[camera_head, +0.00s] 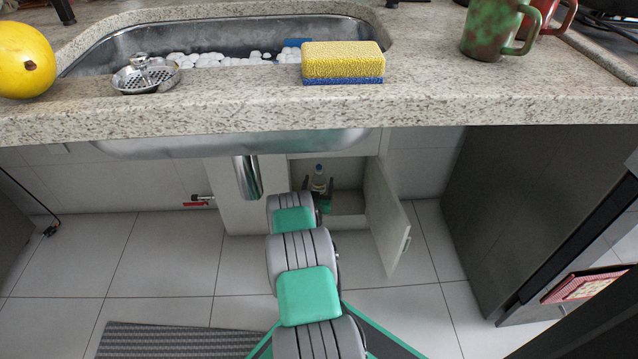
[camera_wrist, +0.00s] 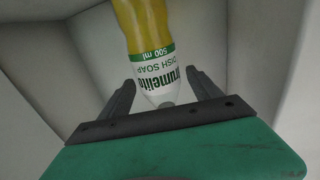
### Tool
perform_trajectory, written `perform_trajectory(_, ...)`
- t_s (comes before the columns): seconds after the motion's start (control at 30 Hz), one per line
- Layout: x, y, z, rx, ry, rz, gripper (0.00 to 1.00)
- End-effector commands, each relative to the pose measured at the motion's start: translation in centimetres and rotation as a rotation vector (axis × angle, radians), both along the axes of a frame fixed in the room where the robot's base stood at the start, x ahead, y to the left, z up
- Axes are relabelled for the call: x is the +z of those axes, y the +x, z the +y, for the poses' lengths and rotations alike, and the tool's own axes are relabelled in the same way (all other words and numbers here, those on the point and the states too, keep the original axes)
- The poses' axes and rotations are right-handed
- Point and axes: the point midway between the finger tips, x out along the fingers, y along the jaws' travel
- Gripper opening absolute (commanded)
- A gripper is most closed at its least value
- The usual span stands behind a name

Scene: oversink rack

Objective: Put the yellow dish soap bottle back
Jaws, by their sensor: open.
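The yellow dish soap bottle (camera_wrist: 146,28) has a white and green label, which reads upside down in the wrist view. It is inside the cabinet below the sink. My gripper (camera_wrist: 162,90) is open, with one finger on each side of the bottle's label end. Gaps show between the fingers and the bottle; no grip is visible. My arm hides part of the cabinet opening.
The cabinet door (camera_head: 386,215) stands open to the right of my arm. A yellow sponge (camera_head: 342,62), a strainer (camera_head: 146,76), a yellow fruit (camera_head: 25,60) and a green mug (camera_head: 492,27) are on the counter (camera_head: 440,100) above. A grey mat (camera_head: 170,342) lies on the floor.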

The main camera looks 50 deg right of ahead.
Motion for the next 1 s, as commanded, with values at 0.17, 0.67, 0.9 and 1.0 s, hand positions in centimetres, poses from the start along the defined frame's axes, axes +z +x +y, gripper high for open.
perform_trajectory(0.17, 0.3, -0.2, 0.4, 0.001, 0.001, 0.003, 0.73)
perform_trajectory(0.67, 0.4, -5.5, 9.7, 0.002, 0.0, 0.004, 0.73)
perform_trajectory(0.9, 0.2, -6.1, 10.4, -0.001, 0.001, -0.001, 0.73)
perform_trajectory(1.0, 0.2, -6.0, 10.4, -0.001, 0.001, -0.001, 0.73)
